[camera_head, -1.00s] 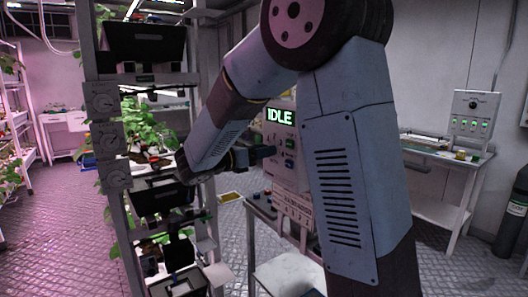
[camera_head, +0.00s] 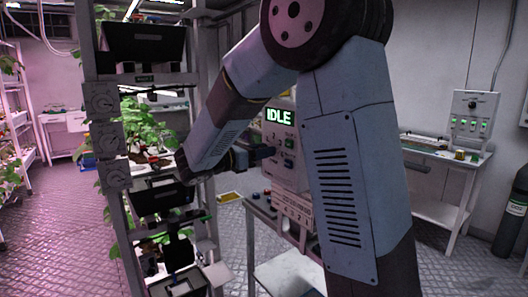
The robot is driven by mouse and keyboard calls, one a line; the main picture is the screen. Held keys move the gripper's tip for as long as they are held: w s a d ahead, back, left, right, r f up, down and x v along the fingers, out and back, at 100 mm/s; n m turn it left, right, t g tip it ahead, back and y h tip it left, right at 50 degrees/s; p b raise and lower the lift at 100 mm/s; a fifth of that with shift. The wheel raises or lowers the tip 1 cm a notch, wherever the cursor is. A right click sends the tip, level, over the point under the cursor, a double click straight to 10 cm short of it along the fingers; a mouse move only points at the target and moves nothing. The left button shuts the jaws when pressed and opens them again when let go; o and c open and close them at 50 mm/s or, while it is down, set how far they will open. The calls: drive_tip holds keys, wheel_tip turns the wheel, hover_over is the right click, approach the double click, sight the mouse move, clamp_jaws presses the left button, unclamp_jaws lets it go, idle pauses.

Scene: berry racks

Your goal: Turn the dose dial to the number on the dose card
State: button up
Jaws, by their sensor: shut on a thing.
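A control panel (camera_head: 290,172) stands behind my arm, its green display (camera_head: 279,117) reading IDLE. Pale numbers and small green-lit parts show on its face. My gripper (camera_head: 268,152) points right, its fingertips at the left part of the panel's face. It is shut, apparently on the dose dial, which is hidden behind the dark fingers, so its setting cannot be read. A pale plate with lettering (camera_head: 293,208) is below the panel; its text is too small to read, and I cannot tell if it is the dose card.
A white bench (camera_head: 445,210) with a switch box (camera_head: 474,113) stands at right. A dark gas cylinder (camera_head: 512,222) is at the right edge.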

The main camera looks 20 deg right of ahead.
drive_tip(key=o, duration=1.1)
drive_tip(key=shift+w, duration=0.1)
drive_tip(key=shift+c, duration=0.2)
drive_tip(key=shift+a, duration=0.1)
drive_tip(key=v, duration=1.3)
drive_tip(key=shift+a, duration=0.35)
drive_tip(key=s+d+f+m+g+y, duration=0.2)
drive_tip(key=s+d+m+g+y, duration=0.45)
drive_tip(key=s+d, duration=0.6)
drive_tip(key=s+d+f+m+t+y, duration=0.1)
drive_tip(key=s+m+t+y, duration=0.5)
drive_tip(key=s+m+y, duration=0.4)
drive_tip(key=s+m, duration=0.1)
drive_tip(key=m, duration=0.4)
drive_tip(key=shift+s+f+y, duration=0.2)
drive_tip(key=shift+f+y, duration=0.15)
drive_tip(key=shift+f, duration=0.05)
